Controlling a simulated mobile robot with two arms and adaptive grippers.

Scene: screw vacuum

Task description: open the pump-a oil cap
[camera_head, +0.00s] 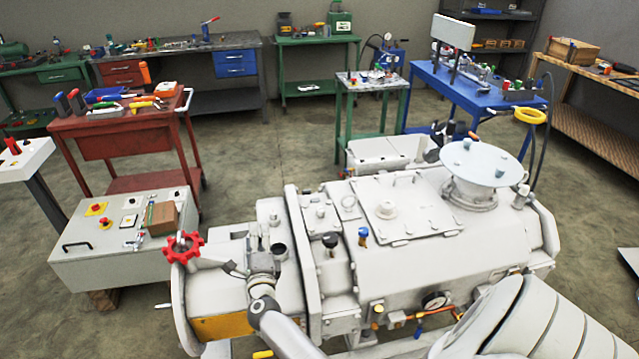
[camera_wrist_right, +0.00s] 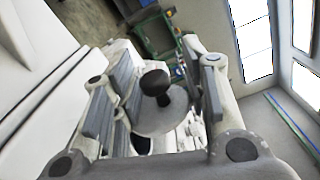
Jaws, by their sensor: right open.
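My right gripper (camera_head: 262,246) is over the left end of the white pump (camera_head: 420,265). In the right wrist view its two grey fingers (camera_wrist_right: 157,68) are apart, with nothing clamped between them. A black knob-like cap (camera_wrist_right: 155,82) shows between the fingers there, above a pale round disc; I cannot tell whether they touch it. In the head view a black cap (camera_head: 330,240) stands upright on the pump's top, right of the gripper. A short dark-topped port (camera_head: 279,250) is close beside the fingers. No label marks which is the oil cap. My left gripper is not in view.
A red handwheel (camera_head: 183,248) is left of the gripper. A blue-topped fitting (camera_head: 363,235) and a round flange (camera_head: 475,162) stand on the pump. A grey control box (camera_head: 120,262) is at the left. Open floor lies behind the pump.

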